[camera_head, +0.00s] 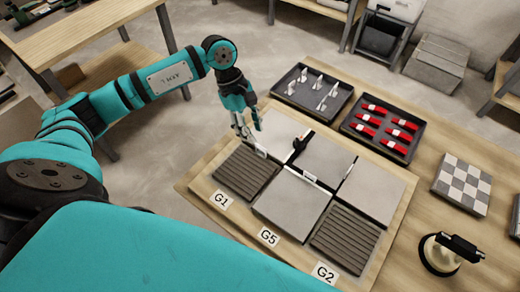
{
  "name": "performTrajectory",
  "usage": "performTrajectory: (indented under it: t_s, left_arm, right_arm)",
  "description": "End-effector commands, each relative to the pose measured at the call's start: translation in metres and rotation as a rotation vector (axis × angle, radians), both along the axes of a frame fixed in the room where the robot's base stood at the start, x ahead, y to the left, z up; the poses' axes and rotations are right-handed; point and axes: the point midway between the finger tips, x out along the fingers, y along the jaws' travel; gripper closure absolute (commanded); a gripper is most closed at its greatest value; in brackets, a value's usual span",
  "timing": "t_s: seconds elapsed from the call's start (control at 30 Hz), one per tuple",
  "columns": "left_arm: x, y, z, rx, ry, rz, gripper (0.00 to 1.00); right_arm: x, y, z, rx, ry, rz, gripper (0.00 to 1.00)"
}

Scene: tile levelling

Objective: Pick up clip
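Several white clips (320,84) stand upright in the dark tray (338,103) at the back. Another white clip (261,151) is at the seam between the back left grey tile and the ribbed tile marked G1. A further white clip (310,176) is at a seam near the middle of the board. My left gripper (251,131) points down over the back left tile, just above the G1 seam clip. Its fingertips look apart, with nothing seen between them. My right gripper is out of view.
Grey and ribbed tiles lie on a wooden board (206,188) with labels G1, G5 and G2. A tray (354,143) holds red wedges (398,134). A checkered block (463,184) and a black-handled tool (440,254) are at right.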

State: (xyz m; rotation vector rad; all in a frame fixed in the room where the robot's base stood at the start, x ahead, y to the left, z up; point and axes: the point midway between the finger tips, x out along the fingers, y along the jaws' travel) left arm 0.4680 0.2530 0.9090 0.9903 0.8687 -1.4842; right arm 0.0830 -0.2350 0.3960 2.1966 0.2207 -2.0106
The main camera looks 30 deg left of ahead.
Motion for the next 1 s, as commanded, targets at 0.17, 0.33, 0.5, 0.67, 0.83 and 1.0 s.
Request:
performTrajectory:
  t_s: [0.17,0.33,0.5,0.67,0.83,1.0]
  left_arm:
    - [0.0,-0.005,-0.01,-0.001,0.0,0.0,0.68]
    - [0.001,-0.013,-0.028,-0.003,0.004,0.001,0.68]
    - [0.002,-0.021,-0.051,-0.002,0.001,0.001,0.68]
    - [0.002,-0.023,-0.058,0.0,-0.002,0.001,0.68]
    - [0.002,-0.023,-0.058,0.0,-0.002,0.001,0.7]
    - [0.002,-0.023,-0.058,0.0,-0.002,0.001,0.92]
  right_arm:
    - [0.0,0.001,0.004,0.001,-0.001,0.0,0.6]
    - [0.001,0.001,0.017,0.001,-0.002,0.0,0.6]
    - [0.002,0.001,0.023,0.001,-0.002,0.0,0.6]
    - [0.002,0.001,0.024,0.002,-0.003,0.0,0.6]
    - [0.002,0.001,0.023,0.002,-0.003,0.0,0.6]
    - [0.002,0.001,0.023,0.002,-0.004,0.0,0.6]
